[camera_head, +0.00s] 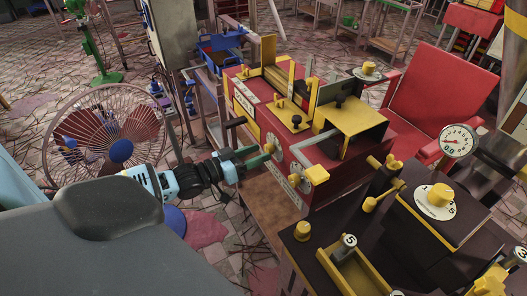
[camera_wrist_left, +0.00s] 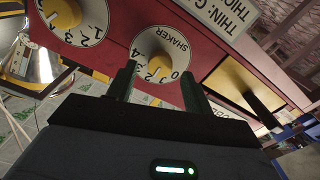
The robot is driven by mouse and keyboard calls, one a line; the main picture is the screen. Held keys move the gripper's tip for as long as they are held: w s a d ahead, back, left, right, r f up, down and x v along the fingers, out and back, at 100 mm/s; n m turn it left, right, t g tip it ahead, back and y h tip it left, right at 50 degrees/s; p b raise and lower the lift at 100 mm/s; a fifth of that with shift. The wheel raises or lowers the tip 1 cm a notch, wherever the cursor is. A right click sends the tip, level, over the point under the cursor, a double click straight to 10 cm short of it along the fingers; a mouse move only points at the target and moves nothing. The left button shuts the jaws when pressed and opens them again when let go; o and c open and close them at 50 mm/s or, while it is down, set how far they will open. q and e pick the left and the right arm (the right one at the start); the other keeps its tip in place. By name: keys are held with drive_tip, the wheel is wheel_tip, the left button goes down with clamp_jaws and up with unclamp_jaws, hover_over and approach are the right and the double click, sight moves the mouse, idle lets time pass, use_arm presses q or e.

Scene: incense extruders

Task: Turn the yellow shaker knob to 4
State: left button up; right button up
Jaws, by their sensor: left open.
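The yellow shaker knob (camera_wrist_left: 160,66) sits in the middle of a white dial (camera_wrist_left: 172,40) marked SHAKER, with numbers along its lower edge, on the red machine's side. Its pointer setting is not clear to me. In the head view the dial (camera_head: 273,141) shows just past my left fingertips, and the fingers partly hide the knob. My left gripper (camera_head: 256,157) is open in front of the dial. In the left wrist view its two dark fingers (camera_wrist_left: 158,74) stand apart on either side of the knob, with no clear grip on it. My right gripper is not in view.
A second dial with a yellow knob (camera_wrist_left: 62,13) lies beside the shaker dial; its knob (camera_head: 318,174) sticks out in the head view. A black lever (camera_head: 234,122) juts from the red machine (camera_head: 322,180). A caged fan (camera_head: 108,140) stands left, a dark machine (camera_head: 440,215) right.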

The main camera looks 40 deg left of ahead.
sight(270, 149)
use_arm(q)
drive_tip(key=shift+x, duration=1.3)
drive_tip(key=shift+c, duration=0.2)
drive_tip(key=c, duration=0.9)
